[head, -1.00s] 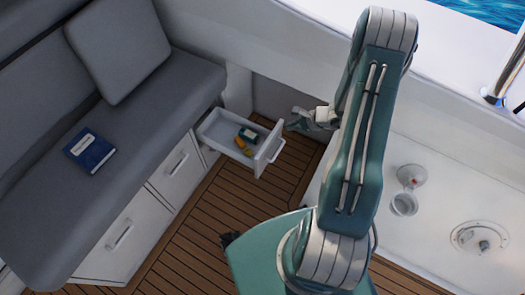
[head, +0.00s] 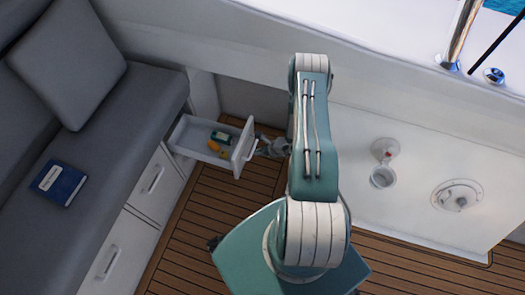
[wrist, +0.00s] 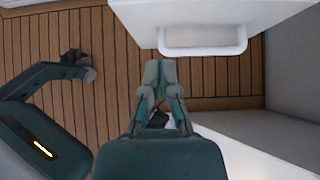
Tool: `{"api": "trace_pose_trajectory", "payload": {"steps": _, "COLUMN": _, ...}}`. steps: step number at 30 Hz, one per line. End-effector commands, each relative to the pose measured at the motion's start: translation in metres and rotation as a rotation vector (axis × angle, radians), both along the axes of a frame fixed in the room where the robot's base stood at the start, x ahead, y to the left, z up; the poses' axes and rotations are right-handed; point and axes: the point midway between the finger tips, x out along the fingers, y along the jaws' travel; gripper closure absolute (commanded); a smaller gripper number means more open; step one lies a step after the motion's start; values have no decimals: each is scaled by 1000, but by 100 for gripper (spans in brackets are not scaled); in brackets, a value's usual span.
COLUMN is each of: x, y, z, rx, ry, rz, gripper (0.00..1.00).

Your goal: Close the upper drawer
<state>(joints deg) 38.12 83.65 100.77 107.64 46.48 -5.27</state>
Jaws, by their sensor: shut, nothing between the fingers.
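The upper drawer (head: 187,132) stands pulled out from under the grey bench in the head view, with small green and orange-yellow items inside. Its white front and handle (head: 250,150) face right. The white drawer front shows at the top of the wrist view, with its handle (wrist: 203,50) near the centre. My gripper (head: 262,144) is just right of the drawer front, partly hidden by my arm. In the wrist view, its fingers (wrist: 160,68) are shut and empty, beside the handle's left end. I cannot tell whether they touch it.
The bench (head: 125,120) carries a blue book (head: 59,183) and a grey cushion (head: 68,62). Other white drawer fronts (head: 154,183) below it are shut. A white wall and ledge (head: 420,140) bound the right side. Wooden floor (head: 200,215) is clear in front of the bench.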

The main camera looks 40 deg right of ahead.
Motion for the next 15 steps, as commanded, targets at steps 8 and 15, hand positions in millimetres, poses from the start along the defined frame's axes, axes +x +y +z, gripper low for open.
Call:
{"api": "trace_pose_trajectory", "payload": {"steps": 8, "x": 33, "y": 26, "z": -22, "rx": -1, "ry": -2, "rz": 5, "gripper": 100}}
{"api": "trace_pose_trajectory", "payload": {"steps": 15, "x": 49, "y": 38, "z": -22, "rx": 1, "ry": -2, "rz": 2, "gripper": 100}}
